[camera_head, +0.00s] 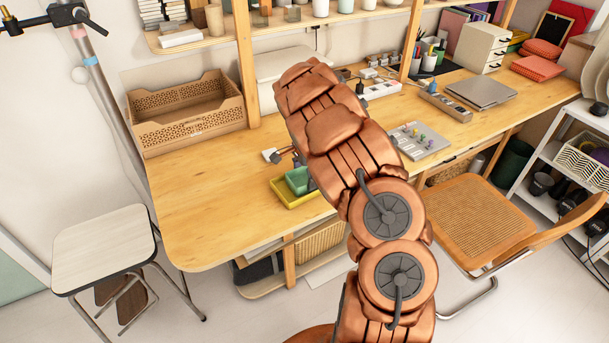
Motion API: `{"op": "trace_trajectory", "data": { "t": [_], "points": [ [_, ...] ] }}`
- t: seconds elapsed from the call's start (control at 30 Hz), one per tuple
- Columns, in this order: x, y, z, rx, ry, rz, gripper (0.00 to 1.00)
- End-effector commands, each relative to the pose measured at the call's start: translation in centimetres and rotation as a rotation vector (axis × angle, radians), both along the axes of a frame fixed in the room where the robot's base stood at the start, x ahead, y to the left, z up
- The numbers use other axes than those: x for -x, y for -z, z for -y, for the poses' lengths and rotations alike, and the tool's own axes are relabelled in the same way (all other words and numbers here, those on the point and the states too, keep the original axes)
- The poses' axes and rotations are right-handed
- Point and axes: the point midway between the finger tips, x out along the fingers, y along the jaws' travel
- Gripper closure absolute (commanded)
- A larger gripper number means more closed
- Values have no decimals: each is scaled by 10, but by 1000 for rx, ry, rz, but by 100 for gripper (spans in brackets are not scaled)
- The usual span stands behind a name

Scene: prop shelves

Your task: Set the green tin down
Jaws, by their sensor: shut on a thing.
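The green tin (297,181) is a small open box, seen over the near left part of the wooden desk. It shows just above or inside a shallow yellow tray (284,201); I cannot tell whether it touches the tray. My gripper (294,163) is at the tin, mostly hidden behind my copper-coloured arm. Its dark fingers show beside the tin, and it is shut on it. The right side of the tin and part of the tray are hidden by the arm.
The wooden desk (205,201) is clear at its left end. A grey board with coloured knobs (419,140) lies right of my arm. A stool (103,247) and a chair (467,213) stand in front.

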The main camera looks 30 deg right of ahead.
Motion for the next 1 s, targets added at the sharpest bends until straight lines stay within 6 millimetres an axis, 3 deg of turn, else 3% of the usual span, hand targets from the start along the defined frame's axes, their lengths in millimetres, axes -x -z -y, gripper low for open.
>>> {"op": "trace_trajectory", "data": {
  "t": [0.17, 0.2, 0.33, 0.8, 1.0],
  "points": [
    [0, 4, 0, 0, 1, 1, 58],
    [0, 3, 0, 0, 1, 1, 15],
    [0, 3, 0, 0, 1, 1, 2],
    [0, -3, 0, 1, 0, 1, 0],
    [-1, -32, 0, 4, 0, 5, 0]
  ]
}}
